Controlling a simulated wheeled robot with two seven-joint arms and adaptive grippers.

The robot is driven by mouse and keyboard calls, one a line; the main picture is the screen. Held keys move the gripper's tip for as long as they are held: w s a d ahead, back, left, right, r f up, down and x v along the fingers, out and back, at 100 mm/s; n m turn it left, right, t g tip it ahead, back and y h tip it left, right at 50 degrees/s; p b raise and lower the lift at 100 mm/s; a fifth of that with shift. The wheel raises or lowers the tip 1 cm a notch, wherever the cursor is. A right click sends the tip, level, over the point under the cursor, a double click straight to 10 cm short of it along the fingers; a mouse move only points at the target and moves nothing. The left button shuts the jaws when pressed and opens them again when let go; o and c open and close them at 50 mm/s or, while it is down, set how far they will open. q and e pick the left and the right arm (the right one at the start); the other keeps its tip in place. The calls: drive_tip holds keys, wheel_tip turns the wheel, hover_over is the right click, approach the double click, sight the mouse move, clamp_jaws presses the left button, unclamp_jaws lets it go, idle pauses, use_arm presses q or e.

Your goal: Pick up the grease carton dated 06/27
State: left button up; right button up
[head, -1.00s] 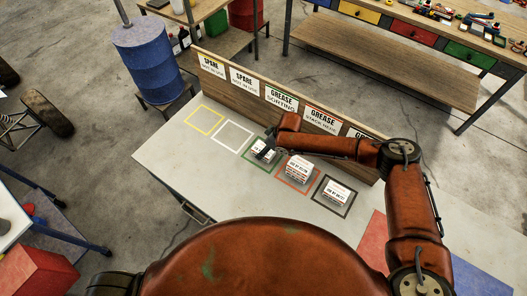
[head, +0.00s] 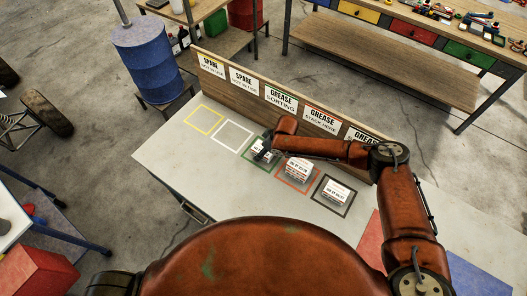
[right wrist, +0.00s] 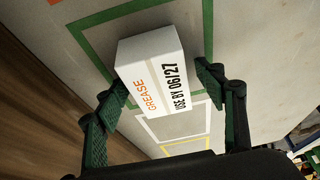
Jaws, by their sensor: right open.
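The white grease carton marked "USE BY 06/27" (right wrist: 155,72) lies in the green outline on the table. In the head view its white top (head: 266,143) is partly hidden by my right gripper (head: 262,156). In the right wrist view my right gripper (right wrist: 163,90) is open, with one finger on each side of the carton. A gap shows on the right finger's side; the left finger is close to the carton, and I cannot tell whether it touches. My left gripper is not in view.
More white cartons sit in the orange outline (head: 298,170) and the black outline (head: 335,192). A wooden board (head: 225,95) with signs stands along the table's far edge, close to my right arm. The yellow outline (head: 204,117) and white outline (head: 232,136) are empty.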

drive_tip(key=c, duration=1.3)
drive_tip(key=shift+r, duration=0.1)
